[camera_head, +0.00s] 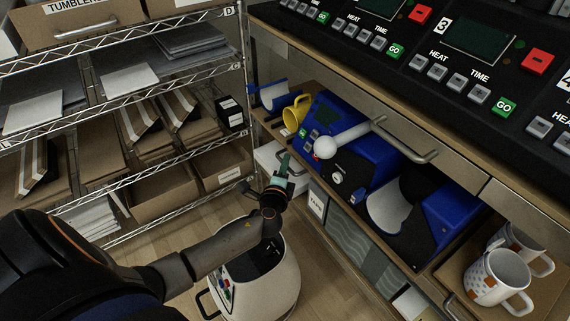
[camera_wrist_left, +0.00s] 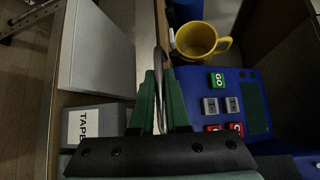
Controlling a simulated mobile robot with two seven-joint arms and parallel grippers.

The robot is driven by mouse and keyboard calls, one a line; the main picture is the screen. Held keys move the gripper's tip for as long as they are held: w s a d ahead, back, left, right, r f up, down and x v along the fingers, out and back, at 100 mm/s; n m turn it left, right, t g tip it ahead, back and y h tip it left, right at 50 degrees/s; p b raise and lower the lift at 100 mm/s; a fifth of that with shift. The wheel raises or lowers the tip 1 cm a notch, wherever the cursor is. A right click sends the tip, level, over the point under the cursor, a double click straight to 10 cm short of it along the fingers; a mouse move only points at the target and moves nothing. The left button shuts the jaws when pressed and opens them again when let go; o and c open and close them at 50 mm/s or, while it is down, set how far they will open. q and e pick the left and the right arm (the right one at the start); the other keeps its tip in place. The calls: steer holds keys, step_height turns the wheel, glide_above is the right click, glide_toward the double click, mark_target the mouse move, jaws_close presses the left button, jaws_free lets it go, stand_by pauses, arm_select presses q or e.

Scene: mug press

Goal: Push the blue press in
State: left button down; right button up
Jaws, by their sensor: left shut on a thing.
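The blue press (camera_head: 357,157) stands on a wooden shelf under the counter, with a white lever and ball knob (camera_head: 325,147) pointing left. Its blue control panel with green and red buttons shows at the right of the left wrist view (camera_wrist_left: 237,84). My left gripper (camera_head: 282,166) is left of the press, near the shelf's front edge. Its green fingers (camera_wrist_left: 160,100) are shut on a grey metal bar (camera_wrist_left: 161,50) that looks like a handle; the grip itself is partly hidden. They do not visibly touch the press body. My right gripper is not in view.
A yellow mug (camera_head: 296,113) stands behind the press; it also shows in the wrist view (camera_wrist_left: 197,41). Another blue press (camera_head: 443,212) is at right, with white mugs (camera_head: 497,276) beyond. A wire rack (camera_head: 120,130) is at left.

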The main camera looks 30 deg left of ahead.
mark_target(298, 161)
arm_select(q)
steer(key=w, duration=0.1)
steer(key=w+d+b, duration=0.1)
steer(key=w+b, duration=0.1)
steer(key=w, duration=0.1)
steer(key=shift+w+d+f, duration=0.1)
steer(key=shift+d+f, duration=0.05)
steer(key=shift+d, duration=0.2)
steer(key=shift+w+d+r, duration=0.1)
steer(key=shift+r, duration=0.2)
steer(key=c, duration=0.9)
jaws_free()
steer(key=shift+w+f, duration=0.1)
steer(key=p+v, duration=0.1)
steer(key=v, duration=1.1)
steer(key=shift+s+d+p, duration=0.1)
steer(key=shift+s+p, duration=0.2)
steer(key=shift+p, duration=0.05)
